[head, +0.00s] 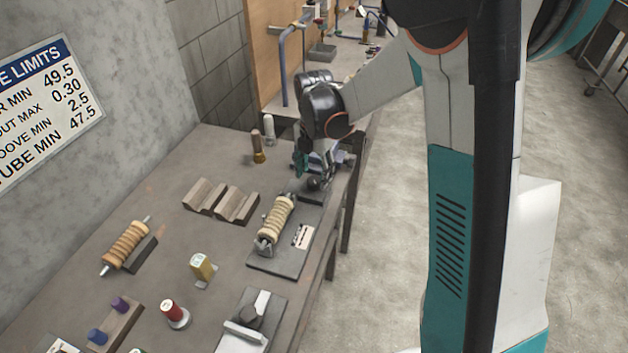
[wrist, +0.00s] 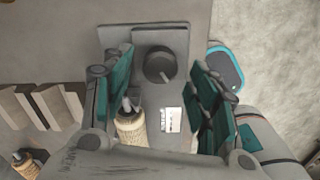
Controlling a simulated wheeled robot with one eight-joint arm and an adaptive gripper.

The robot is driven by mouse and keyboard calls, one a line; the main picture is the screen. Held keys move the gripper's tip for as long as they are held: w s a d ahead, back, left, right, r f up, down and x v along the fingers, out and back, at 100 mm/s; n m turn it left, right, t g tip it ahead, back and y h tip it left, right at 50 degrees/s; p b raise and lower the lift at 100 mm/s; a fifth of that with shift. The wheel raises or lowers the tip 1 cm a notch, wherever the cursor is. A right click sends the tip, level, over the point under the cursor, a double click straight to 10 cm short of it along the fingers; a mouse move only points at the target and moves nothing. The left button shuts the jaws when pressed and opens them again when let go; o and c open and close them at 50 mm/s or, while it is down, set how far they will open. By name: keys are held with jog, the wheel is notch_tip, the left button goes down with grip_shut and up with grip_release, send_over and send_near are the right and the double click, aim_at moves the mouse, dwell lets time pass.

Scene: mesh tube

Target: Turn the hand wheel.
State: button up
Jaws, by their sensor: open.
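The hand wheel (wrist: 158,66) is a small dark round disc with a short lighter handle on its face, next to a grey plate in the wrist view. In the head view it appears as a dark round shape (head: 314,184) just below my gripper, partly hidden by it. My gripper (wrist: 161,72) is open, with its teal-backed fingers to the left and right of the wheel in the wrist view. Nothing is held between them. I cannot tell whether a finger touches the wheel. In the head view my gripper (head: 316,170) points down over the bench's right edge area.
A ribbed beige roller (head: 276,220) lies on a dark base near the wheel, with a small white label card (head: 303,237) beside it. Wooden V-blocks (head: 220,201) stand to the left. Brown and white bottle-like pieces (head: 258,147) stand behind. The bench (head: 170,250) is bare between items.

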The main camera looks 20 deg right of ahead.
jog(key=shift+f, duration=1.1)
jog(key=c, duration=1.1)
jog(key=shift+o, duration=0.2)
jog(key=shift+m, duration=0.3)
